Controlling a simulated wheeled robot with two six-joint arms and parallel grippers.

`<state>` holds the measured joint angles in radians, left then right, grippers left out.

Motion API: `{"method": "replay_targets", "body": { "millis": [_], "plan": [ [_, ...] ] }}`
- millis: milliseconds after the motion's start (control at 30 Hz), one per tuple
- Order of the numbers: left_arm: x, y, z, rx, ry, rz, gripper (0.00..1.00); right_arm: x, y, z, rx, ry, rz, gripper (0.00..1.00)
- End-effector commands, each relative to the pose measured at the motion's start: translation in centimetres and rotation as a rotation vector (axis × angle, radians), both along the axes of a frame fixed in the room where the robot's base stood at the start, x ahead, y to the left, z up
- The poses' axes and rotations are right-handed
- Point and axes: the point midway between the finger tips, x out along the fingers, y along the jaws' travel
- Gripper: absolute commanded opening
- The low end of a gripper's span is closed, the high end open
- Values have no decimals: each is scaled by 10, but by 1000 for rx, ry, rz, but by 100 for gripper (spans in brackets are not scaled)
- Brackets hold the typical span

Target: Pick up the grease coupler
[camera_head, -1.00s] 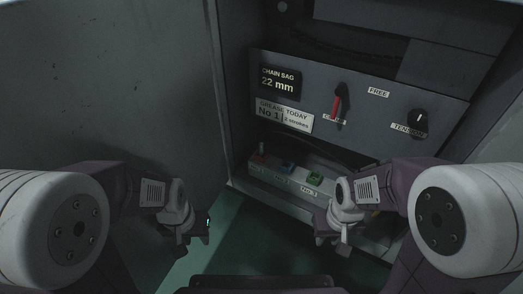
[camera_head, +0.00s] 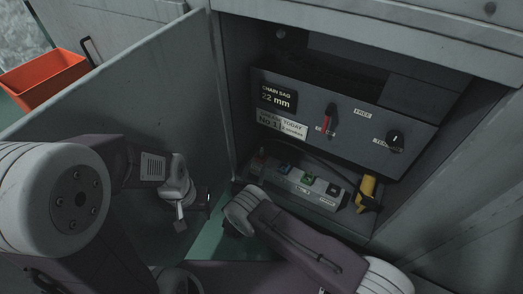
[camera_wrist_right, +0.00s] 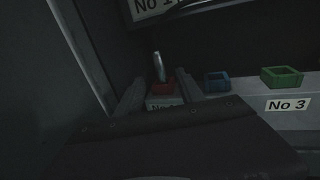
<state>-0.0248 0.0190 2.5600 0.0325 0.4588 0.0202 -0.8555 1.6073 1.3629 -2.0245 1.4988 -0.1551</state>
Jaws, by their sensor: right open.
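A yellow-handled tool (camera_head: 367,190) stands at the right end of the cabinet's low ledge; it may be the grease coupler, but I cannot tell for sure. My right arm reaches left across the cabinet front, and its fingertips are hidden in the head view. In the right wrist view my right gripper (camera_wrist_right: 160,88) is open, its fingers either side of the view of a red block (camera_wrist_right: 163,88) with a pale metal pin above it. I cannot tell whether they touch it. My left gripper (camera_head: 192,212) is open and empty before the cabinet door.
The ledge carries a blue block (camera_wrist_right: 217,82), a green block (camera_wrist_right: 281,77) and number labels. Above is a grey panel (camera_head: 350,112) with a red lever (camera_head: 328,118) and a tension knob (camera_head: 395,139). The open door (camera_head: 130,95) bounds the left; an orange bin (camera_head: 45,78) stands beyond.

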Motion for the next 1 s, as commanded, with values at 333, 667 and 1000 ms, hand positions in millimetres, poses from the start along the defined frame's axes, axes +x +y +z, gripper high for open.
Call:
{"method": "replay_targets", "body": {
  "millis": [333,667,1000],
  "plan": [
    [0,0,-28,0,0,0,36,38,-12,-2,2,1,-5,45],
    [0,0,-68,0,0,0,36,83,-21,-3,3,1,-8,45],
    [0,0,-66,0,0,0,36,89,-22,2,2,4,-6,31]
  ]
}}
